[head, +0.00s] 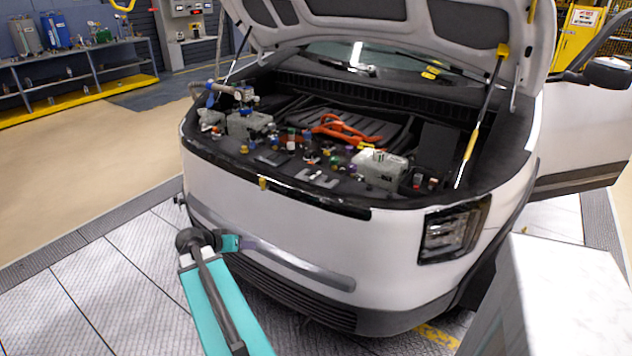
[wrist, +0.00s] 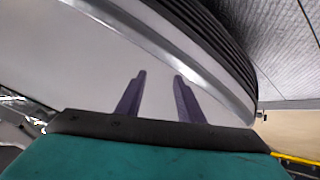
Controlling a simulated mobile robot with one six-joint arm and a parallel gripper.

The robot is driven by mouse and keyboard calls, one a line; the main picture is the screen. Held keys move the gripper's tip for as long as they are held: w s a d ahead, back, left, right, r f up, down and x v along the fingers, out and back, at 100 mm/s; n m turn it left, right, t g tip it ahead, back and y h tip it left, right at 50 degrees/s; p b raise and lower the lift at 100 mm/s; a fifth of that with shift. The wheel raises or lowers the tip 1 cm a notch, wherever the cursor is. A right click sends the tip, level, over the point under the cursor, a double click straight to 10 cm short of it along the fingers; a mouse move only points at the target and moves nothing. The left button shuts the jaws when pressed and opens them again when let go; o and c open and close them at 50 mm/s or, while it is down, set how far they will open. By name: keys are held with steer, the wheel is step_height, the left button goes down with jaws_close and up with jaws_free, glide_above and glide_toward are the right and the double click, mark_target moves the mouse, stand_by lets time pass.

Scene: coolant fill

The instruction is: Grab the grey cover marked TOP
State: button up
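Two small flat grey pieces lie in the open front bay of the white car in the head view, one left of centre (head: 273,158) and one nearer the front edge (head: 318,178). Either could be the grey cover; no TOP marking is legible at this size. My gripper (wrist: 158,85) shows two purple fingers set apart with nothing between them in the wrist view. In the head view my gripper (head: 248,243) is low in front of the car's bumper, outside and below the bay. The cover is not recognisable in the wrist view.
The white bumper (head: 300,268) stands close in front of my gripper. The bay holds several coloured caps, grey-white reservoirs (head: 380,168) and an orange cable (head: 345,130). The raised hood (head: 400,30) and its struts (head: 482,115) overhang it. A pale block (head: 565,290) stands at right.

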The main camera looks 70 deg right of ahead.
steer(key=s+d+r+m+h, duration=0.1)
steer(key=s+d+r+m, duration=0.1)
steer(key=r, duration=0.4)
steer(key=s+d+r+m+g+h, duration=0.1)
steer(key=s+d+r+m, duration=0.1)
steer(key=s+d+r, duration=0.3)
steer(key=s+d+r+m+g+h, duration=0.1)
steer(key=s+d+r+m, duration=0.1)
steer(key=s+d+r, duration=0.2)
steer(key=d+r, duration=0.3)
steer(key=r, duration=0.2)
steer(key=shift+s+d+h, duration=0.15)
steer(key=shift+s+h, duration=0.05)
steer(key=shift+h, duration=0.2)
steer(key=shift+d, duration=0.15)
steer(key=p, duration=0.1)
glide_toward(315, 174)
steer(key=shift+x, duration=1.45)
steer(key=shift+d+f, duration=0.1)
steer(key=shift+s+d+f+p, duration=0.1)
steer(key=shift+s+d+p, duration=0.05)
steer(key=shift+d+p, duration=0.35)
steer(key=shift+p+x, duration=0.65)
steer(key=shift+x, duration=1.35)
steer(key=shift+s+f, duration=0.1)
